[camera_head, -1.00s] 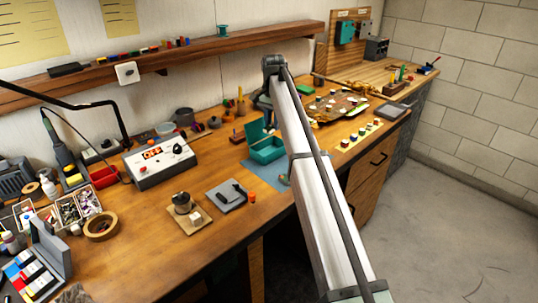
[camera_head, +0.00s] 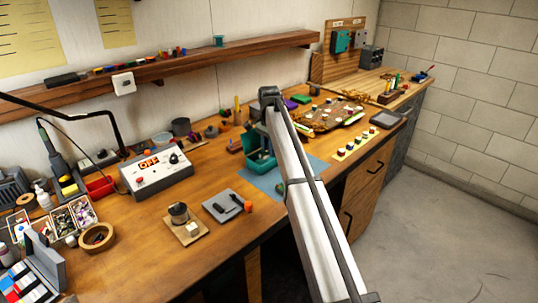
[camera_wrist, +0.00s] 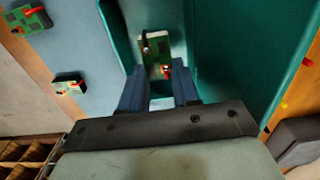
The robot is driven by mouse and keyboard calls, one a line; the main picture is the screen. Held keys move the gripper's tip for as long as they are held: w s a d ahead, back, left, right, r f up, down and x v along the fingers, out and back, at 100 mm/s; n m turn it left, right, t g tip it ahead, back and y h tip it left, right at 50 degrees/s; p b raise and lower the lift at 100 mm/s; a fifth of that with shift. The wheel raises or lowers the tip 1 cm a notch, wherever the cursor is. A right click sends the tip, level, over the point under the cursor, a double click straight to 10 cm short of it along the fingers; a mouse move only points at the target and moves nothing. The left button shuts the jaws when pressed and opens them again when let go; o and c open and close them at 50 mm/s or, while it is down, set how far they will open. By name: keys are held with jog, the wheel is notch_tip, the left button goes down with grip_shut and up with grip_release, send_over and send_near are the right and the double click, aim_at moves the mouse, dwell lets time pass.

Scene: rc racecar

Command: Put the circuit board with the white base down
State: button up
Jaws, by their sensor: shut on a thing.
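In the wrist view, a small green circuit board (camera_wrist: 157,45) with a pale edge and dark and red parts shows at the tips of my gripper (camera_wrist: 160,77). Its blue fingers are shut on it. The board is over or inside a teal open box (camera_wrist: 218,60); I cannot tell whether it touches the floor. In the head view, the teal box (camera_head: 262,165) stands on a blue mat (camera_head: 268,181), and my arm hides part of it and the fingertips.
Two other circuit boards (camera_wrist: 28,18) (camera_wrist: 69,85) lie on the blue mat beside the box. A soldering station (camera_head: 157,172) stands to the left.

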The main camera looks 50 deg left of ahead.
jog(key=shift+f, duration=1.45)
jog(key=o, duration=0.7)
jog(key=shift+f, duration=0.1)
jog(key=shift+o, duration=0.2)
notch_tip(320, 180, up, 12)
